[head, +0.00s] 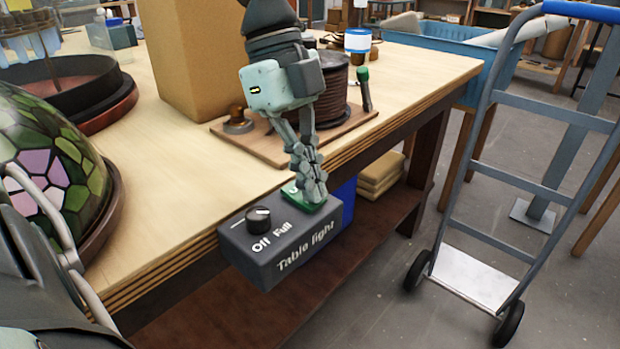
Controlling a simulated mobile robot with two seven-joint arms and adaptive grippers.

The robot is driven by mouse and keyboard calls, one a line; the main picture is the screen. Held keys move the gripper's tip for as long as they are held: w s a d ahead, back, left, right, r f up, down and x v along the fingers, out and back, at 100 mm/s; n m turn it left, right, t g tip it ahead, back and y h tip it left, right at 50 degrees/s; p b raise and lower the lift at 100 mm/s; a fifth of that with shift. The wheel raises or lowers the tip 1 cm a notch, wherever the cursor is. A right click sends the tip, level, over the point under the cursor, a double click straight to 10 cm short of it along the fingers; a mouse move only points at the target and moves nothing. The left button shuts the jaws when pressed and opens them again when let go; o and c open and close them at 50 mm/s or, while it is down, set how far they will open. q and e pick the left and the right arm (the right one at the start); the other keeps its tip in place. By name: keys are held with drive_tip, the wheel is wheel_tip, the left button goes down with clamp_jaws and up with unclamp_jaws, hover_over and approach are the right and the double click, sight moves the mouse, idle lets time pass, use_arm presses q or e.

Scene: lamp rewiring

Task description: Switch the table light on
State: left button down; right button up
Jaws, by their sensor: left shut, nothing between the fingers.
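The grey control box (285,250) is fixed at the table's front edge and is marked "Table light". A black round knob (259,218) sits on its top, above the words "Off" and "Full". I cannot clearly tell which word the knob points at. A green part (325,204) lies at the right end of the box top, mostly covered by my fingers. My left gripper (307,195) points down with its fingers shut and empty. Its fingertips are at the green part, touching or just above it, to the right of the knob. My right gripper is not in view.
A stained-glass lampshade (45,160) stands at the table's left. A cardboard box (192,55) and a cable spool (335,85) on a wooden board (225,133) stand behind my gripper. A hand truck (485,235) stands on the floor at right. Space before the control box is clear.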

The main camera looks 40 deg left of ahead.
use_arm(q)
drive_tip(key=shift+a, duration=0.15)
drive_tip(key=shift+a+r, duration=0.2)
drive_tip(key=shift+a, duration=0.45)
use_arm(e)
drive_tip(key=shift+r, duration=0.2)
